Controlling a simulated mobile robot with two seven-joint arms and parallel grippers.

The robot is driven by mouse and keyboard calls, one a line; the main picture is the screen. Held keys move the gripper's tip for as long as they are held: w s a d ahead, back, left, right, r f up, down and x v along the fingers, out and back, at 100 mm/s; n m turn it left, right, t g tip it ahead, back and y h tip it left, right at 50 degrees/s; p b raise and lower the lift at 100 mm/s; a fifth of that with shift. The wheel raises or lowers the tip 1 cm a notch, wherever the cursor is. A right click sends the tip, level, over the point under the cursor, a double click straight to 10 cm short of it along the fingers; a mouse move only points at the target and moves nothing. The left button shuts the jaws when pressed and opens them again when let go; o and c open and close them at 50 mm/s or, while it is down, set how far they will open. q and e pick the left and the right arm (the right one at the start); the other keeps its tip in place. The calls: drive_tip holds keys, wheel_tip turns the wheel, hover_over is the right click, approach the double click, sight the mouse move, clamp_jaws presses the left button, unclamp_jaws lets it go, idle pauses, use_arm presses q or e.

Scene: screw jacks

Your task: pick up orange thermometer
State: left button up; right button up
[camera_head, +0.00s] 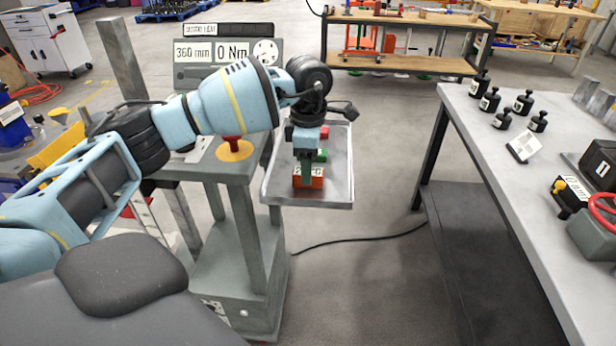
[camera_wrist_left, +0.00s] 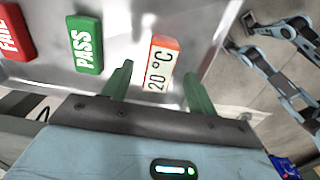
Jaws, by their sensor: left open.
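The orange thermometer (camera_head: 309,178) is a small orange block with a white "20 °C" face. It lies in the metal tray on the stand, at the tray's near end. It also shows in the left wrist view (camera_wrist_left: 161,64), between the fingertips and a little beyond them. My left gripper (camera_head: 307,168) is over the tray and points down at the thermometer; its green fingers (camera_wrist_left: 160,85) are apart with nothing held between them. In the head view the gripper hides part of the thermometer.
The tray (camera_head: 270,180) also holds a green PASS block (camera_wrist_left: 86,45) and a red FAIL block (camera_wrist_left: 14,32), beside the thermometer. The tray has raised walls. A grey table (camera_head: 480,130) with black weights stands to the right, with open floor between.

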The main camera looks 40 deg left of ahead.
use_arm(q)
drive_tip(key=shift+f, duration=1.25)
drive_tip(key=shift+c, duration=0.5)
drive_tip(key=c, duration=1.1)
drive_tip(key=shift+o, duration=0.2)
drive_tip(key=shift+r, duration=0.1)
drive_tip(key=shift+r, duration=0.5)
wheel_tip(320, 180, up, 2)
drive_tip(key=shift+w+r, duration=0.1)
drive_tip(key=shift+r, duration=0.05)
drive_tip(key=s+d+r+b, duration=0.1)
drive_tip(key=s+d, duration=0.2)
drive_tip(key=s, duration=1.2)
drive_tip(key=shift+s+r, duration=0.25)
drive_tip(key=shift+s, duration=0.15)
